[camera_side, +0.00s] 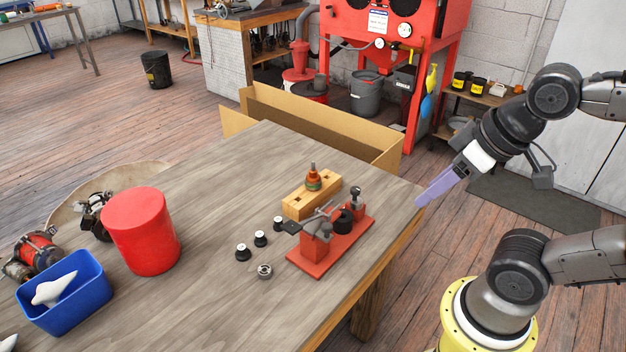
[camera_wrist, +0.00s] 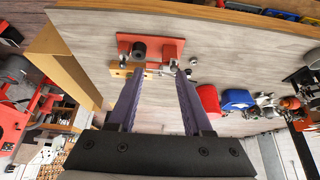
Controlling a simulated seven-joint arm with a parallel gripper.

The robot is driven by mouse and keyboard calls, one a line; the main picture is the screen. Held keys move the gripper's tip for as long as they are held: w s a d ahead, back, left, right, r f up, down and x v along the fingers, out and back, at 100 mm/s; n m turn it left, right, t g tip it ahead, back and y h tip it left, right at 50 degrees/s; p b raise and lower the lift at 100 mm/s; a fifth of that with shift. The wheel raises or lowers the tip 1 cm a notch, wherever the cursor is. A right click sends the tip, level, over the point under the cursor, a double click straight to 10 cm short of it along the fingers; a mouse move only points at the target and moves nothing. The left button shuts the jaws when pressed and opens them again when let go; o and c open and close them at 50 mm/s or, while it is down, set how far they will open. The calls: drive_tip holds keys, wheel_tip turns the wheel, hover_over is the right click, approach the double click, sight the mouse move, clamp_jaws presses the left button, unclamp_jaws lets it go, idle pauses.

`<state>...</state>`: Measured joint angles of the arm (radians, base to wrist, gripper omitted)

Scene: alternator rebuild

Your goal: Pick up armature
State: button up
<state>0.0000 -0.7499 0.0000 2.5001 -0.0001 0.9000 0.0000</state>
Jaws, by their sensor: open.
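The likely armature (camera_side: 313,178), a small part with a copper and dark green body and a thin shaft pointing up, stands upright in a wooden block (camera_side: 299,206) on the table. My gripper (camera_side: 420,202) is off the table's right edge in the side view, to the right of the armature and apart from it. In the wrist view my gripper (camera_wrist: 159,75) shows two purple fingers spread open with nothing held. The wooden block (camera_wrist: 119,72) shows there near the left fingertip; I cannot make out the armature clearly.
A red press fixture (camera_side: 340,247) stands just in front of the block. Several small black-and-white parts and a metal ring (camera_side: 265,271) lie left of it. A red canister (camera_side: 142,232) and a blue bin (camera_side: 65,300) stand farther left. A cardboard box (camera_side: 320,125) is beyond the table's far edge.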

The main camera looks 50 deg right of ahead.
idle(0.3)
drive_tip(key=o, duration=0.6)
drive_tip(key=shift+o, duration=0.2)
